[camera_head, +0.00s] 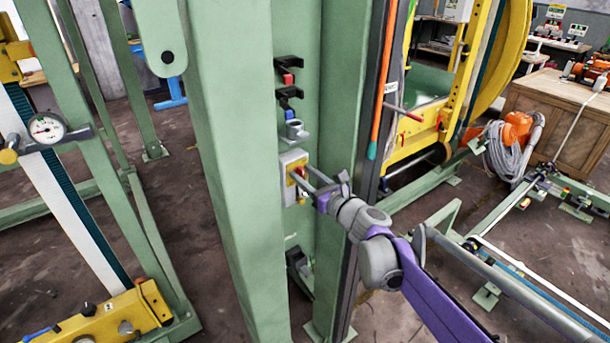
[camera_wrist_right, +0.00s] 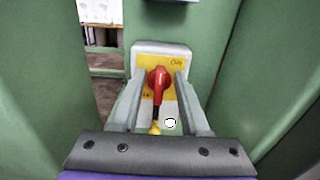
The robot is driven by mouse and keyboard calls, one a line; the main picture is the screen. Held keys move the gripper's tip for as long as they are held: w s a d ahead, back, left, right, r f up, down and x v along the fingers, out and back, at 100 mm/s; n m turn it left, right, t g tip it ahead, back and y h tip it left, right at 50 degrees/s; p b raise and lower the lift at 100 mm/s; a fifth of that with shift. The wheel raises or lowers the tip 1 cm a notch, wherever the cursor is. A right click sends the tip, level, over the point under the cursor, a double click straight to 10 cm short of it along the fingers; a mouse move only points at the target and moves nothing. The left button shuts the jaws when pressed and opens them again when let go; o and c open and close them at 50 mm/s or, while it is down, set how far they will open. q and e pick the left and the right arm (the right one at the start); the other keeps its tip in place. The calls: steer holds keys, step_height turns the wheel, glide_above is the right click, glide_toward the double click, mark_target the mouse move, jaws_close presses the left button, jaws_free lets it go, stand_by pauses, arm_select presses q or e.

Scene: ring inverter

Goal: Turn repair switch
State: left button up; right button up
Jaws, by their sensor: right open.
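The repair switch is a pale box with a yellow plate (camera_head: 289,190), mounted on the green column. It has a red rotary handle (camera_head: 299,171). In the right wrist view the yellow plate (camera_wrist_right: 177,61) faces me, and the red handle (camera_wrist_right: 158,80) points roughly up and down. My right gripper (camera_head: 305,175) is at the switch. In the right wrist view its two fingers (camera_wrist_right: 159,88) are open, one on each side of the red handle, with gaps visible. Whether the fingertips touch the plate I cannot tell. My left gripper is not in view.
The switch sits in a recess between green column walls (camera_head: 232,150). Black brackets (camera_head: 288,95) and a grey fitting (camera_head: 296,130) are above it. An orange rod (camera_head: 382,80) runs along the column's right edge. A yellow frame (camera_head: 450,80) stands further right.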

jaws_close()
steer(key=shift+n, duration=0.3)
steer(key=n, duration=0.1)
steer(key=n+p, duration=0.2)
steer(key=shift+s+a+n, duration=0.1)
steer(key=shift+a+n, duration=0.15)
steer(key=shift+n, duration=0.15)
steer(key=shift+s+a+f+n+p, duration=0.15)
steer(key=shift+n+p, duration=0.75)
steer(key=shift+n, duration=1.35)
steer(key=shift+f+n+p, duration=0.25)
steer(key=shift+n+p, duration=0.7)
steer(key=shift+n, duration=1.25)
steer(key=shift+s+a+f+n+p, duration=0.15)
steer(key=shift+n+p, duration=0.75)
steer(key=shift+n, duration=1.35)
steer(key=shift+f, duration=0.1)
